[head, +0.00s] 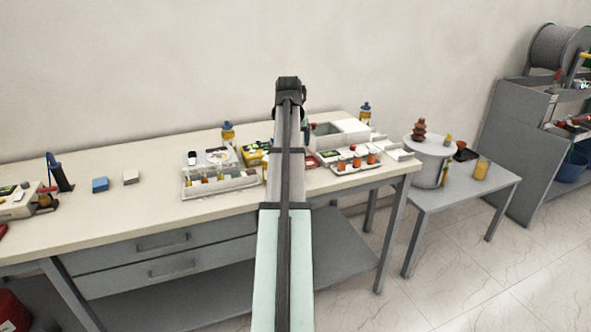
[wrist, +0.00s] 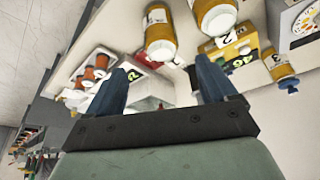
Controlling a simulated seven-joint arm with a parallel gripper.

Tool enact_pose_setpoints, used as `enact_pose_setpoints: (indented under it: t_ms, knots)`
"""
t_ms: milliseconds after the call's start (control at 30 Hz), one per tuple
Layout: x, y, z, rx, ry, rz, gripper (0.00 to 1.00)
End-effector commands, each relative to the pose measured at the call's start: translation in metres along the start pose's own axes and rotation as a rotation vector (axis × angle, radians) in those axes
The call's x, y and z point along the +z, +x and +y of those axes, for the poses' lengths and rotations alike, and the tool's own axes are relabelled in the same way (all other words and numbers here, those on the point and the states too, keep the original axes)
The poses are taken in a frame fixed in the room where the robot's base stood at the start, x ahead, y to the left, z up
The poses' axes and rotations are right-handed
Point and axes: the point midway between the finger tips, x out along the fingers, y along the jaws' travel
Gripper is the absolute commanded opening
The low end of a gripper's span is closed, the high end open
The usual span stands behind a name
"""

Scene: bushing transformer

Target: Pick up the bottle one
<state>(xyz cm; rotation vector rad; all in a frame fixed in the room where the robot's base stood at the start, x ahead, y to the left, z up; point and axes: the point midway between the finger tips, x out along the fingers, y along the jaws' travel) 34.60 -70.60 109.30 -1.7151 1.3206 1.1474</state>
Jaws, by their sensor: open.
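Two amber bottles with white labels show at the top of the wrist view, one (wrist: 161,35) ahead of and between my fingertips in the picture, the other (wrist: 215,14) to its right. I cannot read their numbers surely, so I cannot tell which is bottle one. A third amber bottle with a blue cap (wrist: 281,68) is at the right. My gripper (wrist: 162,67) is open, with nothing between its fingers. In the head view my arm hides the gripper and part of the bench. A yellow bottle with a blue cap (head: 228,134) stands at the back of the bench, and a similar one (head: 365,114) farther right.
A blue block (head: 100,184) lies left.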

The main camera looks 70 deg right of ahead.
Motion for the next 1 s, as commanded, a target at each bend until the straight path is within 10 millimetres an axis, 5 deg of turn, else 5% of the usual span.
enact_pose_setpoints:
  t_ms: [400,767,1000]
  knots:
    - [0.000,0.062,-0.001,-0.001,-0.002,-0.001,0.85]
    - [0.000,0.077,-0.001,-0.001,-0.002,0.001,0.85]
    - [-0.001,0.105,0.000,-0.001,-0.002,-0.001,0.85]
